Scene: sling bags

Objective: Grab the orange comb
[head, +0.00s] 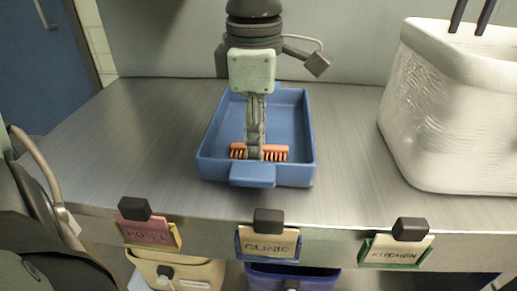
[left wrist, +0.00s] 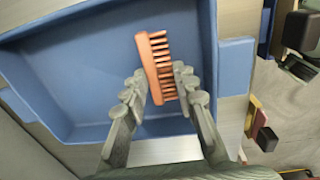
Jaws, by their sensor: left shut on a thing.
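The orange comb (head: 275,153) lies in the front part of the blue tray (head: 305,135), its teeth showing below its spine. My left gripper (head: 254,153) reaches down into the tray from above and is shut on the middle of the comb. In the left wrist view the comb (left wrist: 157,67) sits between the two fingers of the left gripper (left wrist: 162,88), near their tips. The blue tray's floor and walls (left wrist: 60,80) surround it there. I cannot tell whether the comb touches the tray floor. My right gripper is not in view.
A white textured basket (head: 445,110) stands at the right of the metal counter (head: 100,150). Labelled cards "HOTEL" (head: 148,234), "CLINIC" (head: 268,243) and "KITCHEN" (head: 398,250) hang under black clips on the counter's front edge. Bins (head: 180,272) sit below. The counter left of the tray is clear.

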